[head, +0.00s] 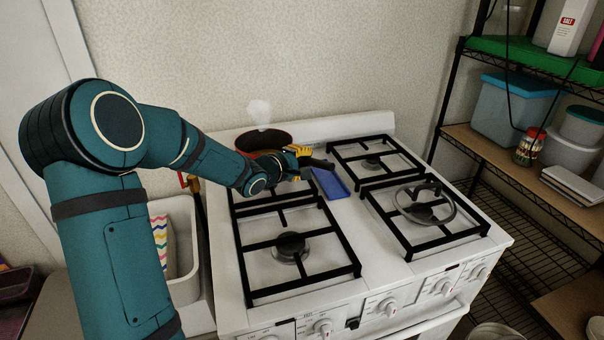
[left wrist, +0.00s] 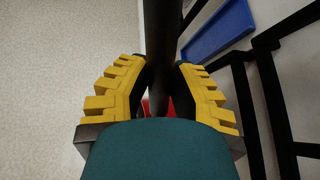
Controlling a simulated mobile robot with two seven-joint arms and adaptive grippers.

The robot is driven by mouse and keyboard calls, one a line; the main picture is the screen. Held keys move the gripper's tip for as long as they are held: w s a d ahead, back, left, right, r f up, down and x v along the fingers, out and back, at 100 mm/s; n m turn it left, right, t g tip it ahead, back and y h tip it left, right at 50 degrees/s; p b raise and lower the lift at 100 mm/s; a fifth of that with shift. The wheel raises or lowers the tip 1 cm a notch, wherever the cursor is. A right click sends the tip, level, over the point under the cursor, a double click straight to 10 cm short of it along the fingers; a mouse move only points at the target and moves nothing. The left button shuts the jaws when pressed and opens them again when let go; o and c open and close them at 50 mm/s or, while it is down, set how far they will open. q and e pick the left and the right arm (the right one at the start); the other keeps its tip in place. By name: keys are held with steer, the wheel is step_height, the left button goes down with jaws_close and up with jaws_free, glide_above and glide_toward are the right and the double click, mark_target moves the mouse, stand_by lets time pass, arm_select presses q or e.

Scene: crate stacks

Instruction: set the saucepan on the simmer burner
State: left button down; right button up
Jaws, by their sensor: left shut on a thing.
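The saucepan (head: 263,140) has a dark inside and a reddish outer wall. It is over the back-left burner (head: 245,208) of the white stove, and pale steam shows above it. My arm hides part of it, and I cannot tell whether it touches the grate. My left gripper (head: 303,156) has yellow finger pads and is shut on the dark handle (head: 320,163). In the left wrist view the handle (left wrist: 163,50) runs between the pads of my left gripper (left wrist: 160,95). No label shows which burner is the simmer burner. My right gripper is not in view.
A blue tray (head: 331,184) lies between the back burners. The front-left grate (head: 347,262) and back-right grate (head: 378,141) are bare.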

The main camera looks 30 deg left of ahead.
arm_select(q)
step_height(320, 180, down, 3)
steer(key=shift+w+r+b, duration=0.1)
steer(key=shift+b, duration=0.25)
steer(key=c, duration=0.9)
jaws_free()
steer(key=p+v, duration=0.3)
steer(key=v, duration=0.9)
